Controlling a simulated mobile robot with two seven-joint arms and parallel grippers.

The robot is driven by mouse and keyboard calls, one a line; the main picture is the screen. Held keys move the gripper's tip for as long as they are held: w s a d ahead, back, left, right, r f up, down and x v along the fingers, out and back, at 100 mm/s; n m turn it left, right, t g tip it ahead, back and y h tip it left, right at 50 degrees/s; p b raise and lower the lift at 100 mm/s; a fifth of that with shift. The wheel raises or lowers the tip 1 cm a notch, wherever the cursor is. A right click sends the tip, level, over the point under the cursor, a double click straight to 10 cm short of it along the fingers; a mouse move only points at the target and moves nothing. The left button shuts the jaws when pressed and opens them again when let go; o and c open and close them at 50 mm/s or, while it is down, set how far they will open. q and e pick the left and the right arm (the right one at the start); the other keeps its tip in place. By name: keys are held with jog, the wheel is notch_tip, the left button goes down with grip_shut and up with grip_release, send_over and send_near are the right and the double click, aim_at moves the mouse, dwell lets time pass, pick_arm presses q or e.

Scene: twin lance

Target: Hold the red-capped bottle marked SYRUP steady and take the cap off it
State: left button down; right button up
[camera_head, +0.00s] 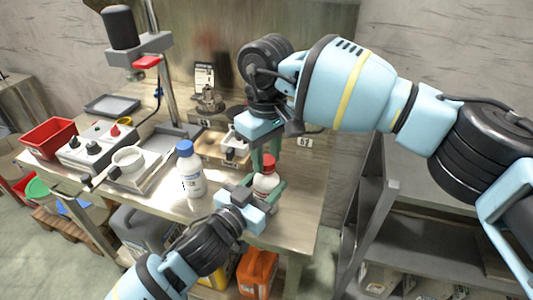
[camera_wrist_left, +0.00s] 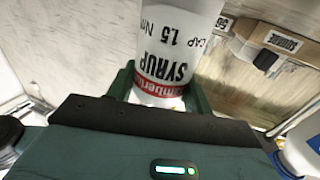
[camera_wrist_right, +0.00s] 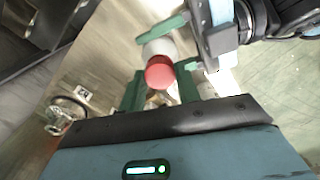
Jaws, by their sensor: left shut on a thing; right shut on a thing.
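The bottle marked SYRUP (camera_head: 264,184) stands upright near the bench's front edge; its label reads upside down in the left wrist view (camera_wrist_left: 168,60). My left gripper (camera_head: 267,194) is shut around the bottle's body from the front. The red cap (camera_head: 268,163) is at the bottle's top. My right gripper (camera_head: 266,156) points down from above, its green fingers shut on the cap. The right wrist view shows the cap (camera_wrist_right: 159,73) between those fingers, with the white bottle beyond. I cannot tell whether the cap is loosened.
A blue-capped white bottle (camera_head: 190,172) stands close to the left of my left gripper. A wooden tray (camera_head: 217,150) lies behind. A white pan-like item (camera_head: 128,158), a control box (camera_head: 95,145) and a red bin (camera_head: 48,138) are farther left. The bench's right end is mostly clear.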

jog(key=shift+n, duration=0.4)
jog(key=o, duration=1.1)
jog(key=shift+c, duration=0.2)
jog(key=shift+r, duration=0.15)
jog(key=shift+r, duration=2.1)
jog(key=shift+c, duration=0.2)
